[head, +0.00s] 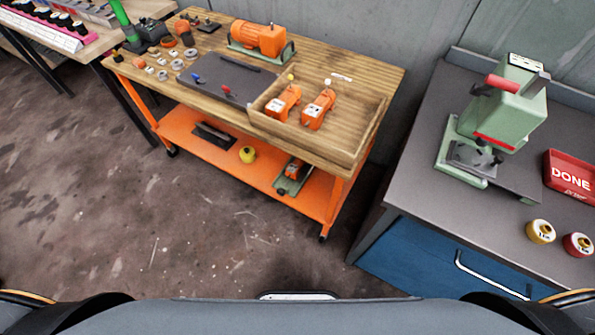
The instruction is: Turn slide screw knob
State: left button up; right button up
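No slide screw knob can be picked out with certainty at this size. A pale green machine (515,105) with a red handle (502,82) stands on the grey bench at the right; small dark parts show at its front, too small to tell. An orange motor-like unit (258,38) sits on a green base at the back of the wooden table. A small green-based device with an orange part (292,176) lies on the lower shelf. Neither of my grippers is in view.
The wooden table (215,45) has an orange frame and a tray with two orange units. A grey bench (395,185) with a blue drawer stands right, holding a red DONE tray (572,177) and yellow and red round parts. A bench stands far left. The floor ahead is clear.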

aim_at(280, 192)
jog(key=j+z, duration=0.1)
jog(key=z, duration=0.3)
jog(key=i+j+z, duration=0.1)
jog(key=z, duration=0.35)
jog(key=j+z, duration=0.25)
jog(key=z, duration=0.15)
jog(key=j+z, duration=0.15)
jog(key=z, duration=0.3)
jog(key=j+z, duration=0.15)
jog(key=z, duration=0.25)
jog(key=j+z, duration=0.15)
jog(key=z, duration=0.25)
jog(key=k+j+z, duration=0.4)
jog(key=k+j, duration=0.3)
jog(key=j, duration=0.45)
jog(key=k+j+z, duration=0.45)
jog(key=k+j, duration=0.4)
